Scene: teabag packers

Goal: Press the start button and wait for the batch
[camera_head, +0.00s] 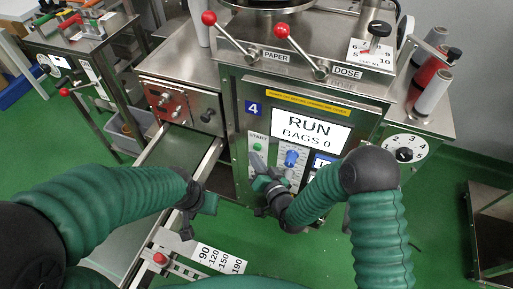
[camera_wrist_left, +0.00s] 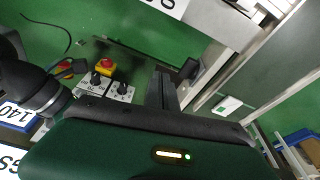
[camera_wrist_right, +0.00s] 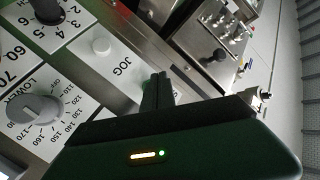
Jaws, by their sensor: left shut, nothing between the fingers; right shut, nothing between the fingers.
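The packing machine (camera_head: 228,85) carries a blue 4, and its display (camera_head: 309,131) reads RUN, BAGS 0. The green start button (camera_head: 257,147) shows below the START label on the front panel. My right gripper (camera_head: 257,163) is shut and empty just below that button, close to the panel; I cannot tell whether it touches the panel. In the right wrist view its fingers (camera_wrist_right: 157,90) are together beside a white JOG button (camera_wrist_right: 101,46). My left gripper (camera_head: 205,203) is shut and empty over the side of the conveyor. Its closed fingers also show in the left wrist view (camera_wrist_left: 166,90).
The conveyor (camera_head: 178,150) runs out to the left of the panel. A red-and-yellow stop button (camera_wrist_left: 105,65) sits near my left gripper.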

